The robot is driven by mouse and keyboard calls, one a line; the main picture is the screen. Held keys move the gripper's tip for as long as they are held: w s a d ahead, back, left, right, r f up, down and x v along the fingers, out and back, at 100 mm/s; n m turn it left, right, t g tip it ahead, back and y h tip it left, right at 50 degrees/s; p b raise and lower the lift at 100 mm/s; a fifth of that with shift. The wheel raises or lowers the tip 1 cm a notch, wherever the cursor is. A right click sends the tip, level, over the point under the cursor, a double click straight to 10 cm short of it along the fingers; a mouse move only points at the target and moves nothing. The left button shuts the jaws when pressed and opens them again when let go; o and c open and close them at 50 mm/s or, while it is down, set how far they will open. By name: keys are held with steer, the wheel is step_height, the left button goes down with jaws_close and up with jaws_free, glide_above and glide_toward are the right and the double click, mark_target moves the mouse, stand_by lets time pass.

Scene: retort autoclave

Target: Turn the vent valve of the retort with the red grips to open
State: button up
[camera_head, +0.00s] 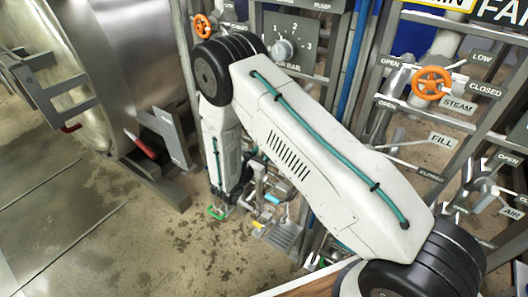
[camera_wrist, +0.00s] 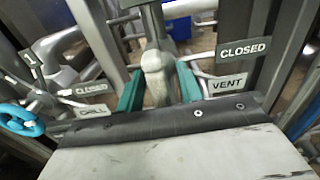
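The retort (camera_head: 130,45) is the large steel vessel at the upper left in the head view, with red grips (camera_head: 141,146) on its door hardware. In the wrist view a VENT label (camera_wrist: 227,86) and a CLOSED label (camera_wrist: 243,50) sit right of a grey metal valve part (camera_wrist: 157,78). My gripper (camera_wrist: 160,88) has its teal fingers on either side of this grey part. The fingers stand apart, with a narrow gap visible at the right one; contact on the left cannot be told. In the head view my arm hides most of the valve area and the vent valve cannot be made out.
Orange handwheels (camera_head: 431,82) and pipes with STEAM, FILL and AIR labels line the rack at right in the head view. The floor (camera_head: 110,215) at lower left is clear.

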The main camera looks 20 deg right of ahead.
steer(key=v, duration=0.7)
steer(key=shift+a, duration=0.35)
